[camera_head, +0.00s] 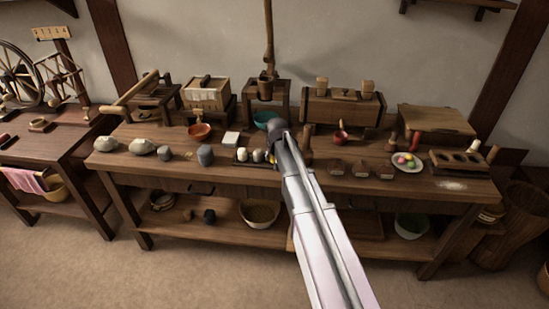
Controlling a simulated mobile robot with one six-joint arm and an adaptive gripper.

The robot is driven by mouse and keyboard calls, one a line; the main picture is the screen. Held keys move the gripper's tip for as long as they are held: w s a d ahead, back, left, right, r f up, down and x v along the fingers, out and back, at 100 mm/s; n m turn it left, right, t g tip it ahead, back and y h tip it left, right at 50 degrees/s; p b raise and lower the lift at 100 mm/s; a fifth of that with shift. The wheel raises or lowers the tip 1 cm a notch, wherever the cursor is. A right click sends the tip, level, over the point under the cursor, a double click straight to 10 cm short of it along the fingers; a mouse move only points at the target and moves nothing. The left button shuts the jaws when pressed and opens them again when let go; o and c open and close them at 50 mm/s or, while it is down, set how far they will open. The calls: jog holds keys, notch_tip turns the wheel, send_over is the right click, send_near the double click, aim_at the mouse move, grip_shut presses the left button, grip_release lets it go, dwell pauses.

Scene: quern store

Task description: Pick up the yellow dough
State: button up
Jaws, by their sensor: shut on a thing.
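A white plate (397,166) holds several small coloured dough balls at the right of the long table. A yellow dough (410,165) appears to be among them, beside a pink and a green one; they are small in this view. My gripper (272,158) is over the middle of the table, well left of the plate. It is dark and partly hidden by my arm. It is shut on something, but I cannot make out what. Pale round pieces (243,154) on a dark tray show just left of it.
The long wooden table (205,173) is crowded. Grey stones (142,147) lie at the left, brown blocks (361,169) right of my arm, and a wooden mould (459,161) beyond the plate. Boxes and a teal bowl (264,119) stand at the back. The front edge has free strips.

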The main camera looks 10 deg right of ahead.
jog(key=shift+r, duration=0.1)
notch_tip(320, 180, up, 3)
jog(key=p, duration=0.3)
jog(key=shift+r, duration=0.15)
jog(key=shift+s+r+p, duration=0.25)
jog(key=shift+s+p, duration=0.05)
jog(key=shift+p, duration=0.2)
jog(key=s+d+r+p, duration=0.1)
jog(key=s+d, duration=0.1)
jog(key=s, duration=1.3)
jog(key=shift+s, duration=0.15)
jog(key=shift+r, duration=0.1)
dwell(0.6)
